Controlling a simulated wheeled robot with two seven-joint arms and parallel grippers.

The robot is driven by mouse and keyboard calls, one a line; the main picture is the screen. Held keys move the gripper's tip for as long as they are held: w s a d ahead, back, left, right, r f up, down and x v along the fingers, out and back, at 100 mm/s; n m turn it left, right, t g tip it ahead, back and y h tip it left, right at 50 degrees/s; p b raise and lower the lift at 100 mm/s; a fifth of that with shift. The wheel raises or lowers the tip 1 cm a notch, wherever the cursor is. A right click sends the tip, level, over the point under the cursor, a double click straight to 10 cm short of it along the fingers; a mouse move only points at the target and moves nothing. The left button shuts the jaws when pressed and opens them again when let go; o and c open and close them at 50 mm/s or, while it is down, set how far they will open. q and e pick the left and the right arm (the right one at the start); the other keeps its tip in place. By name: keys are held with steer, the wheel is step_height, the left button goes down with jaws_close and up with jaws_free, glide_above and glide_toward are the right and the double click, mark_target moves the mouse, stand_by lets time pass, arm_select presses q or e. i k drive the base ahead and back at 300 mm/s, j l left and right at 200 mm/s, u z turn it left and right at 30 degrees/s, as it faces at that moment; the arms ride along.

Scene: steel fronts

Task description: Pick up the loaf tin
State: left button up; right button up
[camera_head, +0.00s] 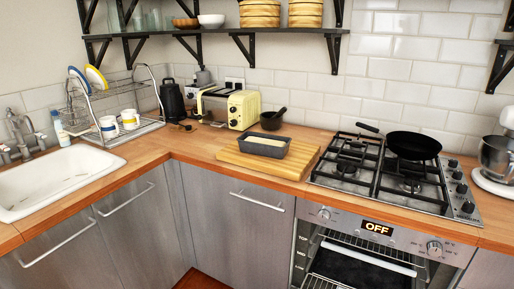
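The loaf tin (263,146) is a dark grey rectangular tin with something pale inside. It sits on a wooden cutting board (297,158) on the counter, between the toaster and the hob. Neither of my grippers shows in the head view, so I cannot see their state.
A yellow toaster (243,109) and a dark mortar (272,120) stand behind the tin. A gas hob (380,170) with a black frying pan (412,145) is to the right. The oven (365,262) below appears open. Wooden counter (203,148) left of the board is clear.

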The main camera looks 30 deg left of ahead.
mark_target(264, 145)
steer(key=j+z, duration=0.35)
steer(key=j, duration=1.25)
steer(key=k, duration=0.05)
